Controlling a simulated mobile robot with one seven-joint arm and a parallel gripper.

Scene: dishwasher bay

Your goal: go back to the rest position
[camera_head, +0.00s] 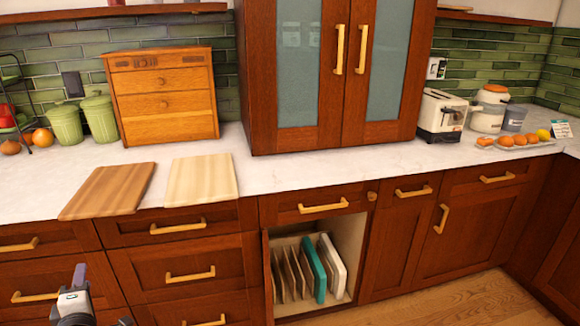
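Part of my arm's end, with my gripper (76,300), shows at the lower left edge of the head view, in front of the left drawers. It is cut off by the bottom of the picture, so I cannot tell whether it is open or shut. Nothing held can be made out. It is apart from the counter and the boards in the picture.
Two cutting boards, one darker (108,190) and one lighter (201,180), lie on the counter (300,172), the darker overhanging its front edge. An open compartment (345,236) below holds several upright boards. Free floor (470,305) shows lower right.

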